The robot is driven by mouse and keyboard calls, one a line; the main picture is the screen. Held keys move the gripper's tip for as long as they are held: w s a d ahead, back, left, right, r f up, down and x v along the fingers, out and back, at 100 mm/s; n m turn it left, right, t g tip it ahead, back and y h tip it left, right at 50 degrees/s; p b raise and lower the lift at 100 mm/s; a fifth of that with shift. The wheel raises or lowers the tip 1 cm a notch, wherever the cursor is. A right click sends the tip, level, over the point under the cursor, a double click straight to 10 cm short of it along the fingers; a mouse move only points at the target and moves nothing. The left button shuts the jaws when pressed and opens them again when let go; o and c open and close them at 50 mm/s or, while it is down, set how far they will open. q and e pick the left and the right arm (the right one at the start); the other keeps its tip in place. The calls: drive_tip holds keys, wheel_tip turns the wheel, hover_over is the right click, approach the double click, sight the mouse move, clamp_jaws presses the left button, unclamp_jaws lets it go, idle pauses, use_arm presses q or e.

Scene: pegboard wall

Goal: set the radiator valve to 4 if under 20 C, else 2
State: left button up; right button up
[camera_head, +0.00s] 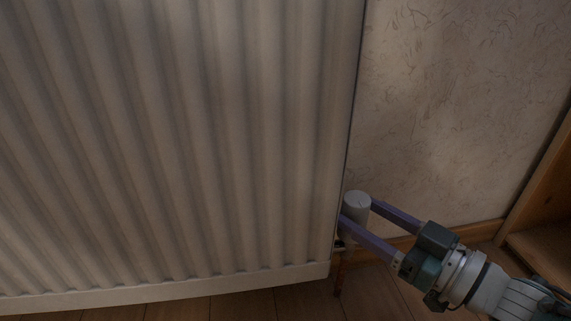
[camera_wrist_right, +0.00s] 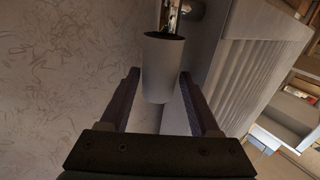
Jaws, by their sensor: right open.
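The radiator (camera_head: 200,150) is a large pale ribbed panel filling the left and middle of the head view. Its valve knob (camera_head: 356,203) is a light grey cylinder at the lower right edge of the radiator. My right gripper (camera_head: 360,207) is open, with one purple finger on each side of the knob. In the right wrist view the knob (camera_wrist_right: 161,68) lies between the two fingers, with gaps visible beside it. I cannot read any number on the knob. No thermometer is seen in either view. My left gripper is not in view.
The patterned wall (camera_head: 450,100) lies right of the radiator. A wooden shelf unit (camera_head: 540,200) stands at the far right, near my right arm. A metal pipe fitting (camera_wrist_right: 188,10) adjoins the knob. Wooden floor (camera_head: 230,306) runs below.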

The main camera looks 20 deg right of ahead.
drive_tip(key=c, duration=0.4)
clamp_jaws()
